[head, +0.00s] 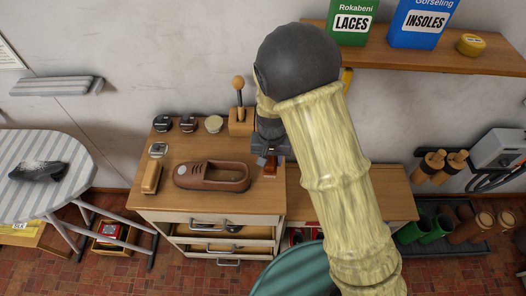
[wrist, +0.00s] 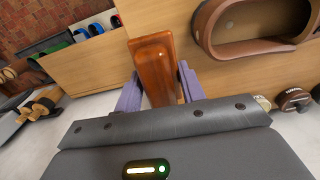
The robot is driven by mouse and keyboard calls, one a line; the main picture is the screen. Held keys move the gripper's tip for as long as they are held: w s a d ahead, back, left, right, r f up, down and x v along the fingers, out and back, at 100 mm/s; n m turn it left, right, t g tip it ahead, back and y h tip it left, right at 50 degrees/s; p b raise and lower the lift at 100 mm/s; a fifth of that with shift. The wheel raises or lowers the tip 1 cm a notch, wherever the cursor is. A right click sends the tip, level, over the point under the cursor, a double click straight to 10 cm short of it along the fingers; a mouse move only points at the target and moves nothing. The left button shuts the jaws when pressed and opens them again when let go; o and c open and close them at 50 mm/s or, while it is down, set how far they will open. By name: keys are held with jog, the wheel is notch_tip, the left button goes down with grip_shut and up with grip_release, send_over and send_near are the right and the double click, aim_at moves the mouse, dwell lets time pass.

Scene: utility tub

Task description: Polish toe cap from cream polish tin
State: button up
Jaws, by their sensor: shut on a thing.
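A brown shoe (head: 212,177) lies on the wooden cabinet top; its near part shows at the upper right of the wrist view (wrist: 207,28). My gripper (wrist: 158,78) is shut on a reddish-brown wooden block-like tool (wrist: 152,52), right of the shoe in the head view and apart from it. The tool's working face is hidden. Along the back stand two dark tins, left (head: 162,124) and middle (head: 188,124), and a pale cream round tin (head: 214,124). A small tin (head: 157,150) with a light centre sits in front.
A tan brush (head: 151,178) lies left of the shoe. A wooden block (head: 240,122) holds an upright round-headed tool. Drawers (head: 222,232) below are partly open. An ironing board (head: 40,172) stands left; a shelf (head: 420,48) with boxes hangs upper right.

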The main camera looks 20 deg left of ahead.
jog(key=w+d+f, duration=0.2)
jog(key=d+f, duration=0.1)
jog(key=d, duration=0.5)
jog(key=w+d+f+m, duration=0.1)
jog(key=d+f, duration=0.3)
jog(key=d, duration=0.5)
jog(key=w+d+f+m, duration=0.1)
jog(key=w+d+f, duration=0.2)
jog(key=d, duration=0.5)
jog(key=shift+w+d+f, duration=0.35)
jog(key=shift+w+f, duration=0.05)
jog(key=shift+f, duration=0.15)
jog(key=shift+d, duration=0.1)
